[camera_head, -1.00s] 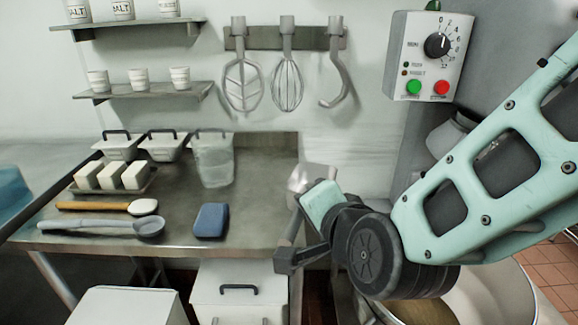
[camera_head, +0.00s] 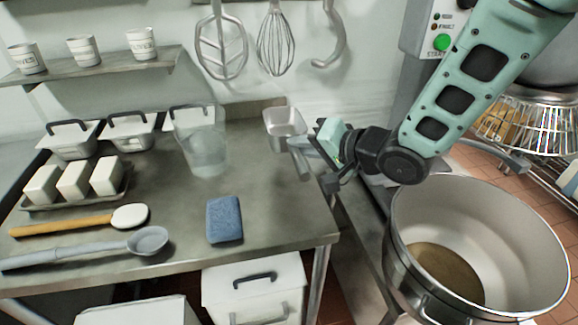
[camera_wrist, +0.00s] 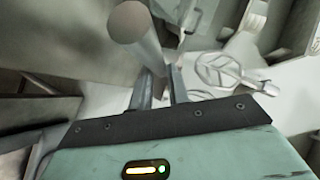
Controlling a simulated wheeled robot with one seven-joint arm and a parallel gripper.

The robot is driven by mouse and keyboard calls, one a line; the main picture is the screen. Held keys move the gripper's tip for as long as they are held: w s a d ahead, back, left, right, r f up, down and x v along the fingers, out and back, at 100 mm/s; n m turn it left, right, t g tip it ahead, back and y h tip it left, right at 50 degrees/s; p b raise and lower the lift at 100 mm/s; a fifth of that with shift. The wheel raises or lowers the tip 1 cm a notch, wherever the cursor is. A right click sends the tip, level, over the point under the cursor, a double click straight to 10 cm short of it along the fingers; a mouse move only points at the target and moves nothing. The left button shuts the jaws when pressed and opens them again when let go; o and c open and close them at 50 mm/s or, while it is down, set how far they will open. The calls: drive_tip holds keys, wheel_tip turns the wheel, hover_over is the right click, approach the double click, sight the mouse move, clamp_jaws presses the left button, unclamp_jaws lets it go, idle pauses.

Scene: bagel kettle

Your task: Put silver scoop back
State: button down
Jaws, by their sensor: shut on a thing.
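The silver scoop (camera_head: 284,122), a grey metal scoop with a box-like open bowl, is in the head view at the right back edge of the steel table (camera_head: 275,205). My gripper (camera_head: 314,162) is shut on its handle, at the right of the table. In the wrist view, the scoop's round handle (camera_wrist: 136,24) stands between the fingers of my gripper (camera_wrist: 160,82). The scoop looks raised off the table, though I cannot tell the exact gap. Part of the handle is hidden by my gripper.
A large steel bowl (camera_head: 545,235) stands at the lower right. On the table are a blue sponge (camera_head: 224,219), a ladle (camera_head: 148,240), a clear container (camera_head: 205,150), and a tray of white blocks (camera_head: 72,181). Hanging mixer tools (camera_head: 276,45) are behind.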

drive_tip(key=shift+f, duration=3.55)
drive_tip(key=c, duration=1.3)
unclamp_jaws()
drive_tip(key=shift+f, duration=0.15)
drive_tip(key=shift+c, duration=0.2)
drive_tip(key=shift+r, duration=0.2)
drive_tip(key=p+v, duration=1)
drive_tip(key=v, duration=0.2)
